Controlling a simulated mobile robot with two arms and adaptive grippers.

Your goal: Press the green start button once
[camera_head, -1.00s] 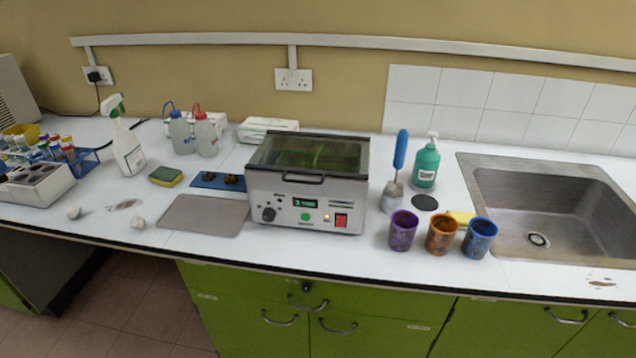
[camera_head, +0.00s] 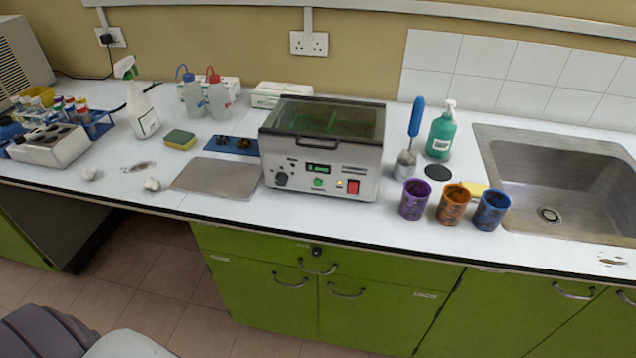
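The green start button (camera_head: 318,183) is a small round button low on the front panel of a grey metal bath machine (camera_head: 274,158). It sits below a lit green display (camera_head: 318,169) and left of a red switch (camera_head: 353,186). A dark knob (camera_head: 281,179) is at the panel's left. The machine's dark transparent lid (camera_head: 330,118) is closed. The button is unobstructed. Neither of my grippers shows in the view; only a grey part of what looks like my own arm is at the bottom left.
Purple (camera_head: 415,199), orange (camera_head: 453,204) and blue (camera_head: 491,209) cups stand right of the machine near the counter edge. A blue-handled brush (camera_head: 416,118) and green soap bottle (camera_head: 441,131) stand behind. A metal plate (camera_head: 217,178) lies left. A sink (camera_head: 560,180) is right.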

